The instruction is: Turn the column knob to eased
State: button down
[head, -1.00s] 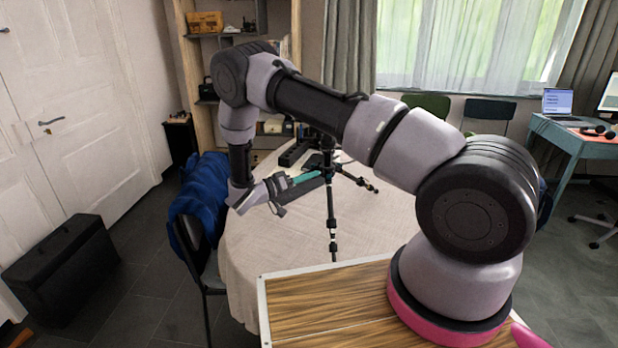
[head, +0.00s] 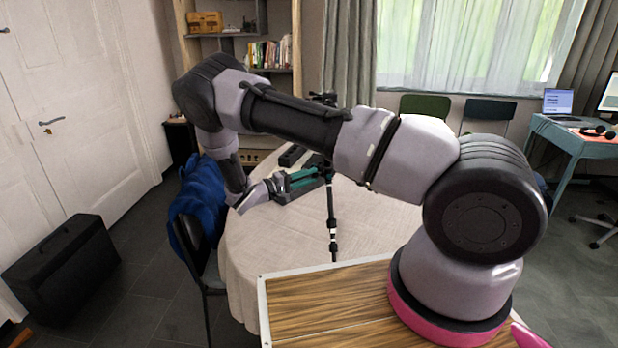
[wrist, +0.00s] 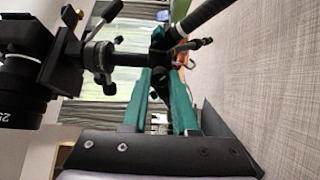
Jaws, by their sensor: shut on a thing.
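The tripod stands on the round table; its near leg (head: 331,215) shows in the head view. In the wrist view, turned on its side, the tripod's column (wrist: 130,57) runs from the camera (wrist: 30,75) at left to the dark hub (wrist: 165,38). My gripper (head: 318,174) reaches in from the left at column height. Its two teal fingers (wrist: 163,72) end against the hub area in the wrist view and are shut on the column knob. The knob is mostly hidden between the fingertips, so its setting cannot be read.
The pale tablecloth (head: 270,245) is bare at the front. A chair with a blue jacket (head: 200,195) stands close left of the table, near my forearm.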

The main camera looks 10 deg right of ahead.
jog(key=shift+n, duration=0.6)
jog(key=c, duration=0.7)
grip_release()
jog(key=shift+a, duration=0.15)
jog(key=v, duration=1)
jog(key=shift+s+a, duration=0.1)
jog(key=shift+a, duration=0.2)
